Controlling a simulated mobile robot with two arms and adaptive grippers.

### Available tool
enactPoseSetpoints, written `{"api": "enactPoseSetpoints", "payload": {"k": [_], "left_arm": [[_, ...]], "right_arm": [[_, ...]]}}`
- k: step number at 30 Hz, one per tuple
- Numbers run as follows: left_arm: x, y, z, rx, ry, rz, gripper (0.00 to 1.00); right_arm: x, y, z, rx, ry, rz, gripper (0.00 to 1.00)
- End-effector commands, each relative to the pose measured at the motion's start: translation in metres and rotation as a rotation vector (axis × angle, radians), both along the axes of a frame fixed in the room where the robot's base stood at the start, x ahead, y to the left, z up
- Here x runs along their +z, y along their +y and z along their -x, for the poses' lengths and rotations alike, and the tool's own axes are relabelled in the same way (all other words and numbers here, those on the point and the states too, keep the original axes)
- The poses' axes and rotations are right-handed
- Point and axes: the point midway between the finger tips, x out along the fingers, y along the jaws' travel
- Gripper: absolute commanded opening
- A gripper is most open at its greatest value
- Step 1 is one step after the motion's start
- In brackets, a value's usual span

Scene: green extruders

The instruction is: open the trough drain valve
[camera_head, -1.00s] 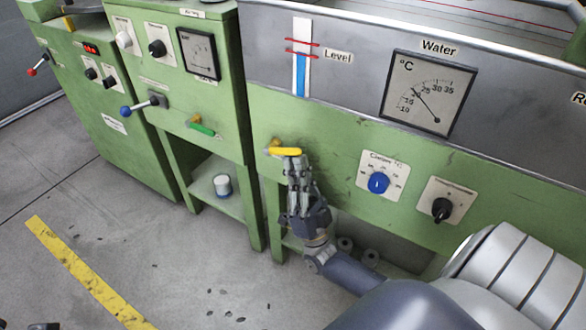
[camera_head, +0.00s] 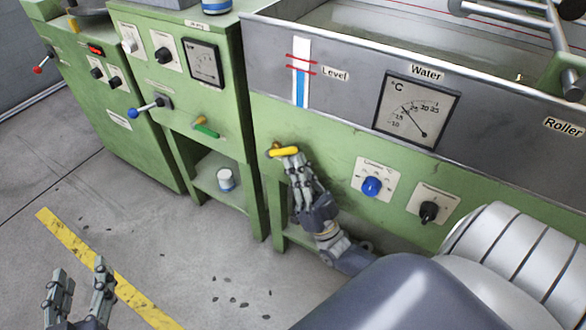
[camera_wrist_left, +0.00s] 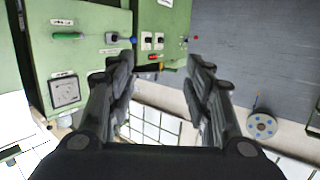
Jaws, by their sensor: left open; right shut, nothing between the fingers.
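The valve with a yellow handle (camera_head: 285,152) is on the green front panel under the trough (camera_head: 350,60), and its handle lies roughly level. My right gripper (camera_head: 289,160) is shut and empty, its fingertips just below the yellow handle; I cannot tell whether they touch it. My left gripper (camera_head: 80,280) is open and empty, low at the left over the floor, away from the valve. The trough's level gauge (camera_head: 300,72) shows blue up to about the lower red mark.
A green handle (camera_head: 206,131) and a blue-knobbed lever (camera_head: 147,108) are on the cabinet to the left. A blue knob (camera_head: 371,186) and a black knob (camera_head: 430,211) are right of the valve. A can (camera_head: 225,180) stands on the low shelf.

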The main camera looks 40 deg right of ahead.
Motion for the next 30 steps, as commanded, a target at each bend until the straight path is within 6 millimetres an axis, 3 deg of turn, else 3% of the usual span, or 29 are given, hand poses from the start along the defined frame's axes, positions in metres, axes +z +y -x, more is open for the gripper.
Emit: {"api": "enactPoseSetpoints", "payload": {"k": [8, 15, 22, 30], "left_arm": [[-0.072, 0.023, 0.045, 0.029, 0.423, -0.101, 0.47], [-0.115, 0.045, 0.110, 0.053, 0.773, -0.176, 0.47], [-0.132, 0.065, 0.174, 0.074, 1.057, -0.233, 0.47], [-0.116, 0.064, 0.171, 0.073, 1.046, -0.231, 0.47]], "right_arm": [[0.008, 0.000, 0.000, 0.000, 0.057, 0.025, 0.00], [0.012, 0.001, -0.001, 0.000, 0.106, 0.045, 0.00], [0.016, 0.001, -0.002, 0.000, 0.153, 0.063, 0.00], [0.020, 0.002, -0.003, 0.000, 0.210, 0.088, 0.00]]}}
